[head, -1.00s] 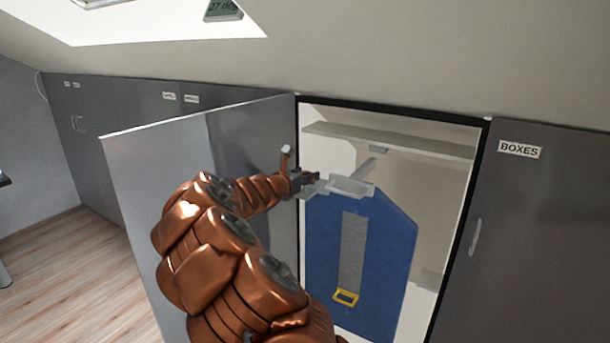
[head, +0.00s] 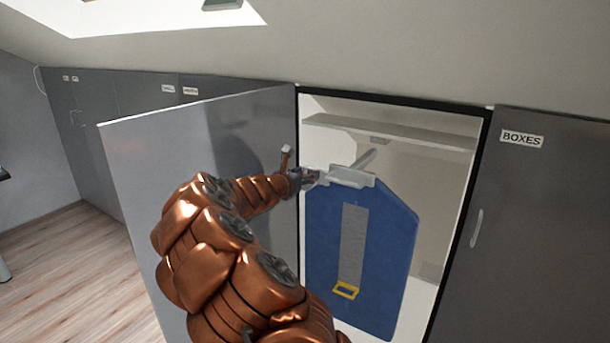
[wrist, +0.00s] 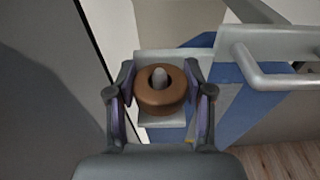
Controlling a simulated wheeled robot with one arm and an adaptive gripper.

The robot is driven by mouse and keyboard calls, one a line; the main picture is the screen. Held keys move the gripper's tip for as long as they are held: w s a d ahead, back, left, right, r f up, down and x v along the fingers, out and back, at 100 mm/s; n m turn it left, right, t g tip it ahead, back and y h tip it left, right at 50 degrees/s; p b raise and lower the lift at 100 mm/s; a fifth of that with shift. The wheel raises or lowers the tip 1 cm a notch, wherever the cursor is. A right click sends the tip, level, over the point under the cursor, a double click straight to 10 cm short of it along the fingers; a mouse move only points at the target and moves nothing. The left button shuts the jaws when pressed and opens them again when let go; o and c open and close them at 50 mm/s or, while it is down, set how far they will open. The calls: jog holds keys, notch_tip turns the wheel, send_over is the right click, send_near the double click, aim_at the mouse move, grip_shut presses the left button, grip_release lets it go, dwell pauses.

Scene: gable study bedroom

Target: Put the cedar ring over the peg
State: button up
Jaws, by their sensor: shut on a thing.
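The brown cedar ring (wrist: 160,103) sits between the two fingers of my gripper (wrist: 160,90) in the wrist view, and the fingers are shut on its sides. The grey rounded tip of the peg (wrist: 160,76) shows inside the ring's hole, so the ring appears to be around the peg's top. The peg's lower part is hidden by the ring. A pale plate (wrist: 163,123) lies beneath the ring; I cannot tell whether they touch. In the head view my gripper (head: 309,177) is at the left end of a white bracket (head: 352,177), and the ring is not clear there.
A blue board (head: 385,235) with a grey strap hangs below the bracket in the open cupboard. The grey door (head: 130,165) stands open close left of my arm. A shelf (head: 400,135) is above.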

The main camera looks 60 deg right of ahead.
jog(key=o, duration=1)
jog(key=shift+s+a+r, duration=0.1)
jog(key=shift+a+r, duration=0.2)
jog(key=shift+a, duration=1.65)
jog(key=shift+s+a+r, duration=0.1)
jog(key=shift+a+r, duration=0.2)
jog(key=shift+a, duration=1.7)
jog(key=shift+s+a+r, duration=0.1)
jog(key=shift+a+r, duration=0.2)
jog(key=shift+a, duration=1.65)
jog(key=shift+a+r, duration=0.1)
